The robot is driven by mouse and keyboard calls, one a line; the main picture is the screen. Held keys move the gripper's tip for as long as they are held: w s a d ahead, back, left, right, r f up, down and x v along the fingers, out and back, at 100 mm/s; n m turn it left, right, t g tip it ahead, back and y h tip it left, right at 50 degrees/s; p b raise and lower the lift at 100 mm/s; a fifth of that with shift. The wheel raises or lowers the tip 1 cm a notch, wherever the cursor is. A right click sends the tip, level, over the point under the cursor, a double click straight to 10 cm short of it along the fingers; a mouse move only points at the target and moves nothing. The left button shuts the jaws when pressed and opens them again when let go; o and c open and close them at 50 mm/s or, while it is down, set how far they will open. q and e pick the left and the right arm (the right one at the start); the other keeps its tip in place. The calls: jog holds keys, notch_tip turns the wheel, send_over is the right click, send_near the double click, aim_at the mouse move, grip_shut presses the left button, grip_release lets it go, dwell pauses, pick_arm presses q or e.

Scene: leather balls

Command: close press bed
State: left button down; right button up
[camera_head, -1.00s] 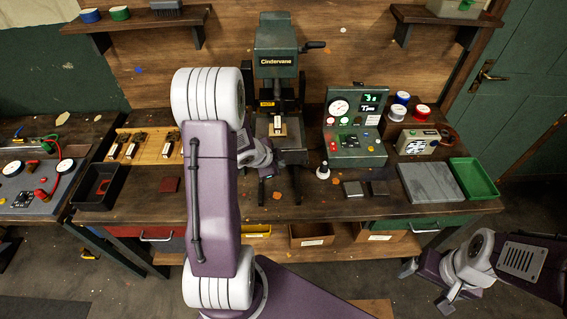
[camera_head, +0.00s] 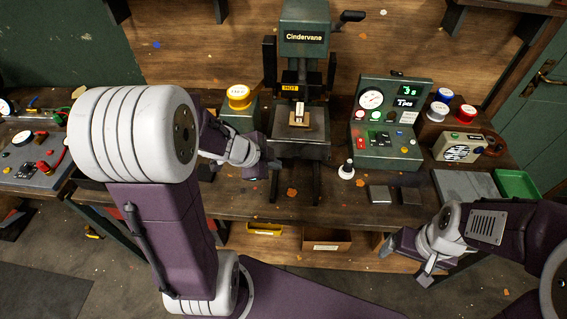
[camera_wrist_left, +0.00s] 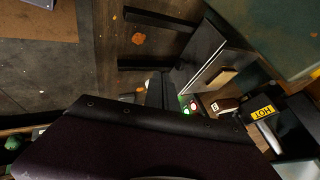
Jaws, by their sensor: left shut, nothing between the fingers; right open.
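The green "Cindervane" press (camera_head: 303,38) stands at the back middle of the bench. Its flat grey bed (camera_head: 315,150) sticks out toward me on two dark rails (camera_head: 316,183). A small wooden block with a pale piece (camera_head: 299,117) sits on the bed. My left gripper (camera_head: 274,166) is shut and empty at the bed's front left; whether it touches cannot be told. In the left wrist view the bed (camera_wrist_left: 203,50) and rails (camera_wrist_left: 150,65) show, and my own dark arm part covers the bottom. My right gripper (camera_head: 407,262) is open and empty, in front of the bench.
A yellow button on a green box (camera_head: 238,97) stands left of the press. A control panel with a gauge (camera_head: 385,130) stands right of it. A white-based stamp (camera_head: 346,170) and dark plates (camera_head: 380,195) lie at the front right. A green tray (camera_head: 517,184) is far right.

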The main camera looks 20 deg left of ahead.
pick_arm(q)
jog(key=b+x, duration=0.6)
jog(key=x, duration=0.4)
jog(key=shift+f, duration=0.25)
jog(key=w, duration=0.1)
jog(key=w+a+p, duration=0.1)
jog(key=w, duration=0.1)
jog(key=shift+w+r, duration=0.2)
jog(key=shift+w, duration=0.35)
